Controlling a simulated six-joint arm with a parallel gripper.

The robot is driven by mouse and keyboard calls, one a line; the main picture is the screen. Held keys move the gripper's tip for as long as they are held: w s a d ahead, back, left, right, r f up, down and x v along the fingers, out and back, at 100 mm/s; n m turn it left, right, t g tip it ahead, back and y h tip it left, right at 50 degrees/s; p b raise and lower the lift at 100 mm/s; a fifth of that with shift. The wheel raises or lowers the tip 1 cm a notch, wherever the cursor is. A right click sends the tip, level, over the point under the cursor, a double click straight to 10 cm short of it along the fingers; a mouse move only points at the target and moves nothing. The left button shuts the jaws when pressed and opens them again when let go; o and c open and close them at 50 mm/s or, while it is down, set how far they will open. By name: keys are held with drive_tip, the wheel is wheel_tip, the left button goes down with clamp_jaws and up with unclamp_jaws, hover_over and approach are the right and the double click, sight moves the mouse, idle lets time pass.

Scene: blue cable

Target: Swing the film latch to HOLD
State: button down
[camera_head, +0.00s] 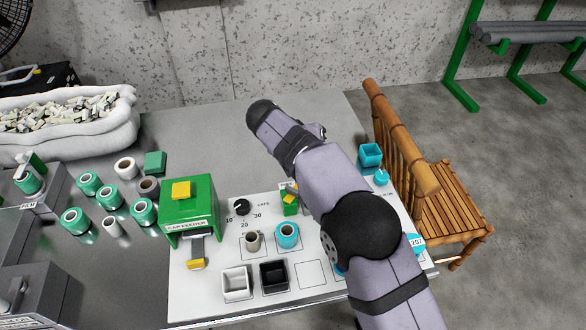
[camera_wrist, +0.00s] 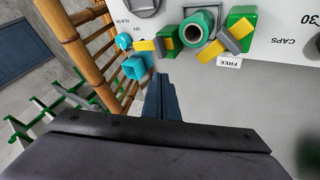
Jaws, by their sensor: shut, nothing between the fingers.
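In the wrist view a green film roll (camera_wrist: 195,28) with a pale core stands on the white panel. Beside it on the right is a green block (camera_wrist: 241,28) with a grey and yellow lever (camera_wrist: 228,42), above a label reading FREE (camera_wrist: 229,62). A second yellow and grey piece (camera_wrist: 148,45) is on the roll's left. No HOLD label is readable. My gripper (camera_wrist: 160,80) is shut and empty, below and left of the roll in the picture, apart from it. In the head view a green and yellow block (camera_head: 290,204) shows beside my arm, which hides my fingers and much of the panel.
A teal open cup (camera_head: 370,155) and a bamboo chair (camera_head: 440,190) are at the right table edge. A green cap feeder (camera_head: 187,210), a dial (camera_head: 242,206) and two small bins are left of my arm. The table's back middle is clear.

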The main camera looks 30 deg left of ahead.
sight(296, 193)
drive_tip(key=w+d+r+m+g+p, duration=0.1)
drive_tip(key=w+d+m+g+p, duration=0.15)
drive_tip(key=w+d, duration=0.3)
drive_tip(key=s+a+n+g+y, duration=0.4)
drive_tip(key=s+a+n+y, duration=0.2)
drive_tip(key=a+n, duration=0.5)
drive_tip(key=shift+s+r+n+p, duration=0.2)
drive_tip(key=shift+s+n+p, duration=0.1)
drive_tip(key=shift+s+n, duration=1.2)
drive_tip(key=shift+w+n+g, duration=0.25)
drive_tip(key=shift+f, duration=0.1)
drive_tip(key=p+x, duration=0.2)
drive_tip(key=x, duration=0.7)
drive_tip(key=shift+a+f, duration=0.2)
drive_tip(key=shift+f, duration=0.15)
drive_tip(key=shift+d+r+p, duration=0.1)
drive_tip(key=shift+d+p, duration=0.4)
drive_tip(key=shift+d, duration=0.2)
drive_tip(key=shift+d+p, duration=0.6)
drive_tip(key=shift+d, duration=0.7)
